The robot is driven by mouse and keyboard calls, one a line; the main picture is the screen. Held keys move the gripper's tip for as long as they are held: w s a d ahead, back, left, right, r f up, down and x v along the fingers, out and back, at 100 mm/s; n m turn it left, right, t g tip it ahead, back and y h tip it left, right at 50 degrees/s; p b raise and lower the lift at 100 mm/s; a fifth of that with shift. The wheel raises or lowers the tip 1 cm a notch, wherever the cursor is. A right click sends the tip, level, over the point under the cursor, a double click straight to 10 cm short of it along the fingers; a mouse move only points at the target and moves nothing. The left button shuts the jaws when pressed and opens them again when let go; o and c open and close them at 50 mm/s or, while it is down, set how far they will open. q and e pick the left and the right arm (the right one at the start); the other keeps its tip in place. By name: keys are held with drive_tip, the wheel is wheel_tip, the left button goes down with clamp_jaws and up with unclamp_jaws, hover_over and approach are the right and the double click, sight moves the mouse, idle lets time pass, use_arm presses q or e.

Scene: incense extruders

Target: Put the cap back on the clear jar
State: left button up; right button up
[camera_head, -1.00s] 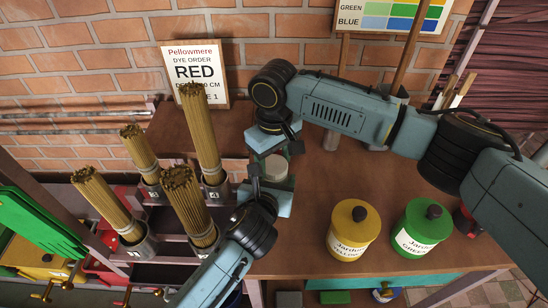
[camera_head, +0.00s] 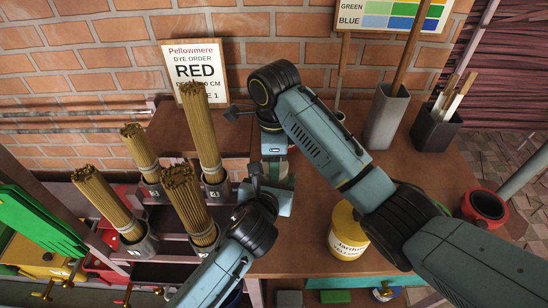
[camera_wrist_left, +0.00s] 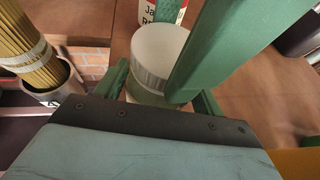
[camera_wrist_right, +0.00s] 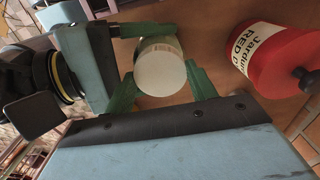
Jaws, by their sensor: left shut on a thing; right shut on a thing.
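My left gripper (camera_head: 277,186) and right gripper (camera_head: 277,160) are close together over the table's left part, the right one above the left. In the left wrist view the white ribbed cap (camera_wrist_left: 158,48) is directly above the clear jar (camera_wrist_left: 145,95). The jar is between my left gripper's green fingers, which are shut on it. In the right wrist view the round white cap top (camera_wrist_right: 160,72) is between my right gripper's fingers, shut on it. A green finger hides part of the jar; I cannot tell whether the cap is fully seated. In the head view the grippers mostly hide both.
A yellow jar (camera_head: 346,230) stands to the right of the grippers, partly behind my right arm. A red jar (camera_wrist_right: 270,60) is close by in the right wrist view. Stick bundles (camera_head: 183,190) in metal cups stand at left. A grey vase (camera_head: 388,115) and dark box (camera_head: 436,132) stand back right.

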drive_tip(key=m, duration=0.6)
drive_tip(key=shift+m, duration=0.4)
drive_tip(key=o, duration=1)
drive_tip(key=shift+c, duration=0.2)
drive_tip(key=shift+c, duration=0.4)
